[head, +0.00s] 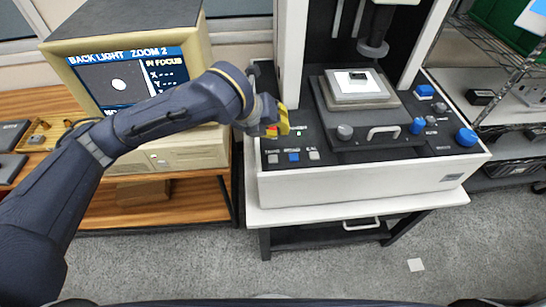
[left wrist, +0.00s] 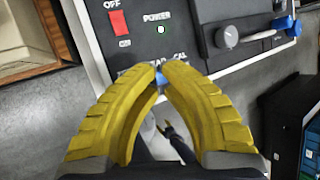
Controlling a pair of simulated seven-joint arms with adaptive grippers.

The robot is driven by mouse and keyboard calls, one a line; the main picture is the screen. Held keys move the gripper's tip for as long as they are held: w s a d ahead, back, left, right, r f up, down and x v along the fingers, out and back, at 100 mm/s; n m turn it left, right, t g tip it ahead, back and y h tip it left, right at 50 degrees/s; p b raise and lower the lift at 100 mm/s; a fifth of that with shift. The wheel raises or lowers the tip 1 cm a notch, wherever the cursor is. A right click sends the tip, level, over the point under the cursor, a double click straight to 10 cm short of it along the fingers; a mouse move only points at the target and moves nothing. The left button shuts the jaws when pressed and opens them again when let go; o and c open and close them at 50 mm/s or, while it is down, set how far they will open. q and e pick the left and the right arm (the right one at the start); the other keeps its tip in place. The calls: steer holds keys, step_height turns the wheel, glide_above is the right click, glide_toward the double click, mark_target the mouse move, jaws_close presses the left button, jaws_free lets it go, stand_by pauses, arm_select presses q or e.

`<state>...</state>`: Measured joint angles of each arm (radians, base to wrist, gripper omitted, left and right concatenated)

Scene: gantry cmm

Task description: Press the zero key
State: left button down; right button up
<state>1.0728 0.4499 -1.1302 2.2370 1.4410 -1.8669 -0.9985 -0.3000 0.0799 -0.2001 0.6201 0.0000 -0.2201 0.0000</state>
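My left gripper (head: 283,122) comes in from the left and hangs over the front left of the machine's control panel (head: 340,165). Its two yellow fingers arch together and are shut at the tips in the left wrist view (left wrist: 161,70), with nothing visibly held. A row of three keys is at the panel's front left: a grey key (head: 273,158), a blue key (head: 294,157) and a whitish key (head: 314,155). In the left wrist view the blue key (left wrist: 161,81) shows just past the tips. The fingers cover part of the labels; I cannot read which says zero. Contact is not visible.
A red power switch (left wrist: 117,22) and a green lamp (left wrist: 161,29) lie beyond the fingertips. The stage (head: 358,88), its silver handle (head: 384,132) and blue knobs (head: 466,137) are to the right. A monitor (head: 125,75) stands left, behind my arm.

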mark_target(277, 154)
arm_select(q)
steer(key=shift+f, duration=3.6)
steer(key=shift+f, duration=0.8)
steer(key=shift+r, duration=0.8)
steer(key=shift+r, duration=2.5)
